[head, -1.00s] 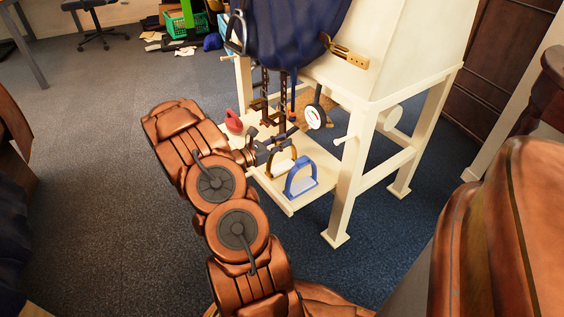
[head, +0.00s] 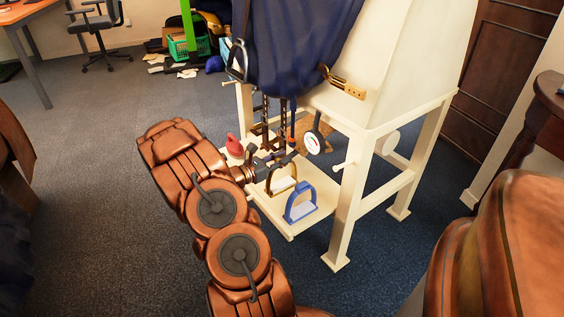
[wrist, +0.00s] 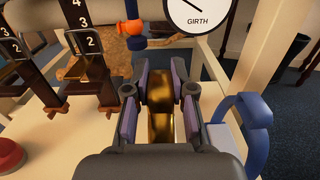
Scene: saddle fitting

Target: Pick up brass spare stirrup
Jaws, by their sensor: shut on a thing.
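The brass stirrup (wrist: 161,110) is between the fingers of my gripper (wrist: 158,92) in the wrist view, and the gripper is shut on it. In the head view the brass stirrup (head: 283,181) stands upright on the cream shelf (head: 290,225), its lower part showing below my gripper (head: 281,161). I cannot tell whether it still touches the shelf. A blue stirrup (head: 300,203) stands upright to its right, apart from my gripper; it also shows in the wrist view (wrist: 252,130).
A round girth gauge (head: 313,143) hangs just beyond my gripper. Dark numbered straps (wrist: 89,45) hang to the left, with an orange-and-blue hammer-like tool (wrist: 131,30) beside them. A red object (head: 234,145) sits at the shelf's left. A cream stand leg (head: 345,215) rises at right.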

